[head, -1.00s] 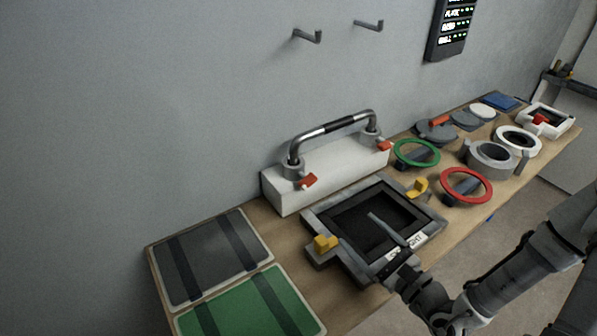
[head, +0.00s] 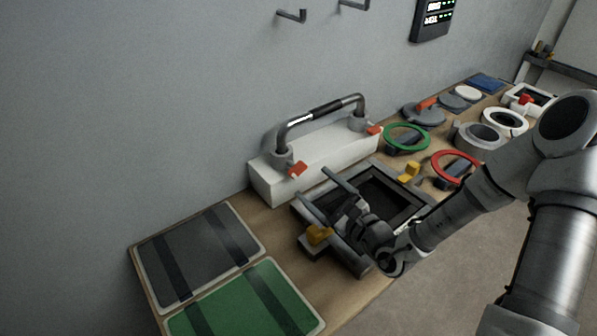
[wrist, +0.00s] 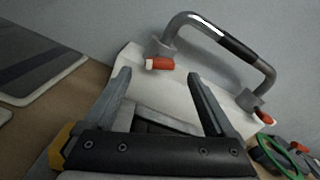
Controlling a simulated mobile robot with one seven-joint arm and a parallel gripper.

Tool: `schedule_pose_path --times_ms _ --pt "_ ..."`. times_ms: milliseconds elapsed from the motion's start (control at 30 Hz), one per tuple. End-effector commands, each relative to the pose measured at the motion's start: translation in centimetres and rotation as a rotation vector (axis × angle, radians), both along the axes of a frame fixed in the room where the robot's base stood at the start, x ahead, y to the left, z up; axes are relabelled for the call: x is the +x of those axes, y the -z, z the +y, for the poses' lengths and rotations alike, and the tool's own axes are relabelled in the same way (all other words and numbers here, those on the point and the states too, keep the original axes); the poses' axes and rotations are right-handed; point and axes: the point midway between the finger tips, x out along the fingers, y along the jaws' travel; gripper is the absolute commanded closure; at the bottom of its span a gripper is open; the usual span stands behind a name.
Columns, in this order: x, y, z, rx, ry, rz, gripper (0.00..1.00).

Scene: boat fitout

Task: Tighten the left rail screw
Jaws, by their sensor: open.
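The rail (head: 323,110) is a chrome bar with a black grip on a white block (head: 315,166). The left rail screw (head: 298,169) has a red handle at the foot of the left post. In the wrist view, the red handle of the left screw (wrist: 160,63) shows beyond and between my fingertips, with a pale end to its left. The right rail screw (head: 374,129) is also red. My gripper (head: 312,185) is open and empty, over the dark-framed hatch in front of the block, pointing at the left screw. It also shows in the wrist view (wrist: 159,75), apart from the screw.
The hatch frame (head: 430,200) has yellow latches (head: 319,234). A green panel (head: 245,308) and a grey panel (head: 200,258) lie left. Green (head: 407,138) and red rings and other fittings fill the bench to the right. Wall hooks (head: 292,16) are above.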

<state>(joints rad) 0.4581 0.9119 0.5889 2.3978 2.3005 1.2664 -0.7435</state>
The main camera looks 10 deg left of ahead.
Motion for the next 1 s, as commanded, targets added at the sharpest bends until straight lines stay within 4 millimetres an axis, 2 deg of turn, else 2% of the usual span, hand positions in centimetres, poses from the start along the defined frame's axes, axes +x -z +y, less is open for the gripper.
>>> schedule_pose_path --times_ms 100,300,500,767,867,1000 --pt "1.7 0.0 2.0 0.002 -0.002 -0.002 0.10" --pt "3.8 0.1 4.3 0.001 -0.001 -0.001 0.10" --pt "4.7 0.0 5.4 0.001 0.000 -0.001 0.10" --pt "4.8 0.0 5.4 0.000 0.000 0.000 0.10" --pt "4.8 0.0 5.4 0.000 0.000 0.000 0.24" --pt "4.8 0.0 5.4 0.000 0.000 0.000 0.50"
